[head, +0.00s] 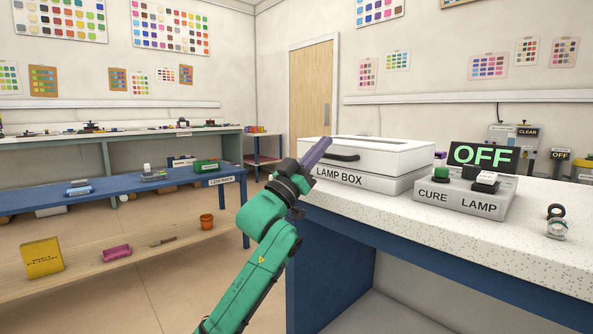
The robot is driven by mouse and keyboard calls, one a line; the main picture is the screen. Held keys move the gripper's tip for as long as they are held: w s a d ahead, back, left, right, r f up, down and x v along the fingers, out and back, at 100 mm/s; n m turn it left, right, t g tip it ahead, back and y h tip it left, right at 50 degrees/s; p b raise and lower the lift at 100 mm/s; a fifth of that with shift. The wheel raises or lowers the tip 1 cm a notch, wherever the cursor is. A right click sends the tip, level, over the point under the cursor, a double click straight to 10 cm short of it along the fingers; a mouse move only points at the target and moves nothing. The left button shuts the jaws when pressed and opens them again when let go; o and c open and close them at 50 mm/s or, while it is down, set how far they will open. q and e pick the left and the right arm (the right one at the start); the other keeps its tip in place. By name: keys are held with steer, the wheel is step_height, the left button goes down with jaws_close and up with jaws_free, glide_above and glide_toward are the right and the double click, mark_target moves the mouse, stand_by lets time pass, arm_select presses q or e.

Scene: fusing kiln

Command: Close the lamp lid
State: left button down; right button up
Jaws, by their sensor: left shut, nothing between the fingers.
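The white lamp box (365,183) stands on the speckled counter, labelled "LAMP BOX". Its lid (385,157) lies flat on top of the base, with a dark handle (344,157) on the front face. A thin seam shows between lid and base. My left gripper (318,150) is shut and empty, its purple fingers at the left front corner of the lid. I cannot tell whether they touch it. My right gripper is not in view.
A cure lamp control box (463,198) with a green button stands right of the lamp box, below a sign (483,156) reading "OFF". A small ring-shaped item (556,211) lies near the counter's right front. A blue bench (120,187) stands at left.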

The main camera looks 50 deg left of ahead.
arm_select(q)
steer(key=b+v, duration=0.1)
steer(key=v, duration=0.8)
steer(key=shift+w+f, duration=0.2)
steer(key=shift+f, duration=0.3)
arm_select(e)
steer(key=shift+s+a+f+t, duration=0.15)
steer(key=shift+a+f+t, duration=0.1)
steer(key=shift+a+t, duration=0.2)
